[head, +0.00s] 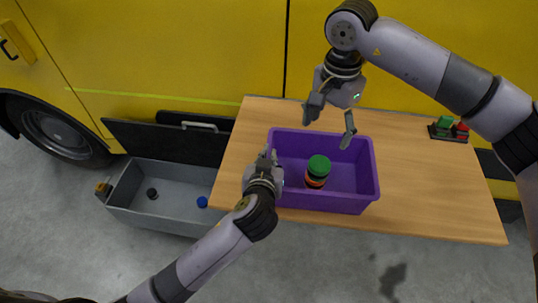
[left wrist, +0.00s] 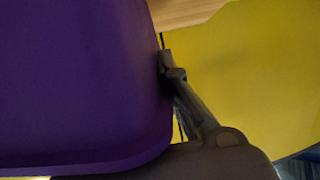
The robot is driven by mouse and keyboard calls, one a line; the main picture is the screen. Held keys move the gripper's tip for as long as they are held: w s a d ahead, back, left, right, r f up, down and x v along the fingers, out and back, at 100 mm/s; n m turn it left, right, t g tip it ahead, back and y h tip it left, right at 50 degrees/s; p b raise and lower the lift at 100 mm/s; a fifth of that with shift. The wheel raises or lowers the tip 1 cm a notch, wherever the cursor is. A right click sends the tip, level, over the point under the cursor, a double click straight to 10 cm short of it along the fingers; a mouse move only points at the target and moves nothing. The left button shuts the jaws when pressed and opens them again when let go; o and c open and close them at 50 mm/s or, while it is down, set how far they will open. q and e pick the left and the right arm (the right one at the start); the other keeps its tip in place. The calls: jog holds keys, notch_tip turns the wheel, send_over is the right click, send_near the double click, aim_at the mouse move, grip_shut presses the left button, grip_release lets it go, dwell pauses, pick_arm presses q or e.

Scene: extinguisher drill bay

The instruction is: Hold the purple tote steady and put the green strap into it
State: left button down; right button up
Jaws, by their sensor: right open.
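The purple tote (head: 345,203) stands upright on the wooden table, and its wall fills much of the left wrist view (left wrist: 80,80). A round green strap roll (head: 319,164) is inside it, on top of a stack with red and dark layers. My left gripper (head: 266,160) is at the tote's left rim and appears shut on its wall. One finger shows against the purple wall in the left wrist view; the other is hidden. My right gripper (head: 329,127) is open and empty above the tote's back rim, behind the green roll.
A black tray (head: 446,136) with green and red pieces lies at the table's back right. A grey open bin (head: 160,218) with small dark and blue round things stands left. A yellow vehicle (head: 180,50) is behind.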

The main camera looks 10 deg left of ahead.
pick_arm(q)
jog(key=c, duration=1.7)
grip_release()
jog(key=v, duration=1.2)
